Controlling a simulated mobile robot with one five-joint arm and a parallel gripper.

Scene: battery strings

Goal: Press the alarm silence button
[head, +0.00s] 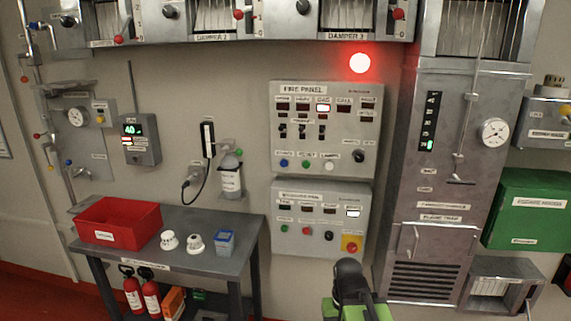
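The grey fire panel (358,92) hangs on the wall at the centre. It has a row of lamps, several black switches and three buttons low down: blue (284,163), green (306,164) and white (329,166). The small labels above the buttons are too blurred to read, so I cannot tell which one is alarm silence. A second panel (274,234) below has green and red buttons and a yellow plate with a red button. My gripper (350,276), black on a green arm, is at the bottom centre, in front of and below the panels. Its fingertips are not clear.
A red alarm light (359,63) glows above the fire panel. A grey table (215,219) at left holds a red bin (118,222), detectors and a blue box. A metal cabinet (440,150) stands right of the panels. The space before the fire panel looks clear.

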